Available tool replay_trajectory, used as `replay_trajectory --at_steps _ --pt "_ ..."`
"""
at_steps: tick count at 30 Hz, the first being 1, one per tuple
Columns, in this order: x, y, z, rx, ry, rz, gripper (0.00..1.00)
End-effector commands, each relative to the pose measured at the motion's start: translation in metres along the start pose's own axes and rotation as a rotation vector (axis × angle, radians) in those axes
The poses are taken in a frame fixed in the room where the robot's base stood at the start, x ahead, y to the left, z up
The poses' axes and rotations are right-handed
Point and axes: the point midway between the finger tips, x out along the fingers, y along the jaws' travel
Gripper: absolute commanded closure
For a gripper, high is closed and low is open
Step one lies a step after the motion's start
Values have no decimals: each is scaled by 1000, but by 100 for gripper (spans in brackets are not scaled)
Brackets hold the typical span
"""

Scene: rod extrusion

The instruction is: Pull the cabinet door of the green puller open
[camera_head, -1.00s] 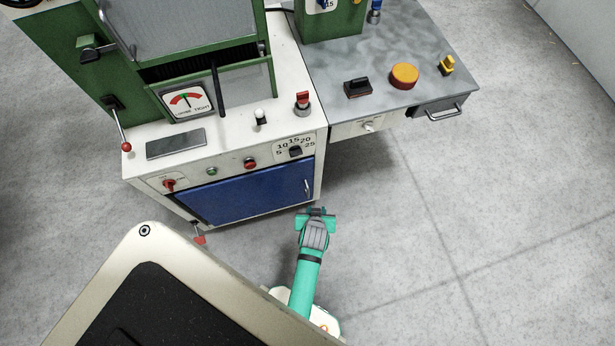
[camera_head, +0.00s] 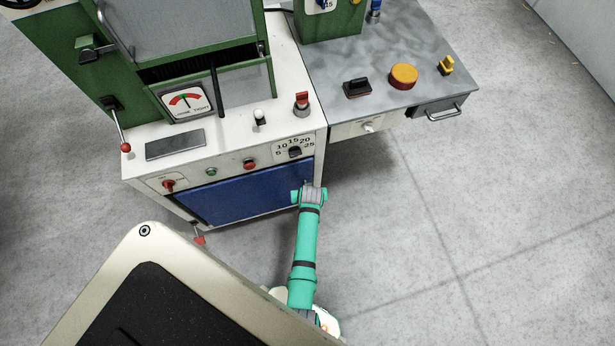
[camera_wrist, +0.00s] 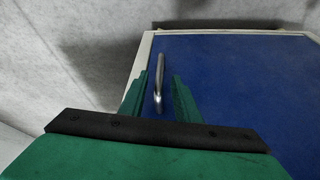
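The blue cabinet door (camera_head: 245,198) is on the front of the green and white machine in the head view, and it looks closed. It fills much of the wrist view (camera_wrist: 240,85). Its silver bar handle (camera_wrist: 160,78) is near the door's edge in the wrist view. In the head view my gripper (camera_head: 310,187) covers the handle at the door's right side. In the wrist view the green fingers of my gripper (camera_wrist: 161,80) are apart, one on each side of the handle. Gaps show between the fingers and the bar; contact at the tips cannot be told.
Above the door is a white panel (camera_head: 231,165) with knobs and buttons. A grey table (camera_head: 400,50) with a drawer (camera_head: 437,108) adjoins on the right. A red-tipped lever (camera_head: 199,239) sticks out low at left. The floor in front and to the right is clear.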

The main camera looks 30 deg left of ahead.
Motion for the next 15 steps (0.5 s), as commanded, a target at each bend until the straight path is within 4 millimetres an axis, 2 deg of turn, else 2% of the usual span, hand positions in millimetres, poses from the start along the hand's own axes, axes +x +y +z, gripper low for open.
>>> replay_trajectory --at_steps 6,15 --pt "26 0 0 0 -1 0 71" --pt "38 0 0 0 0 0 71"
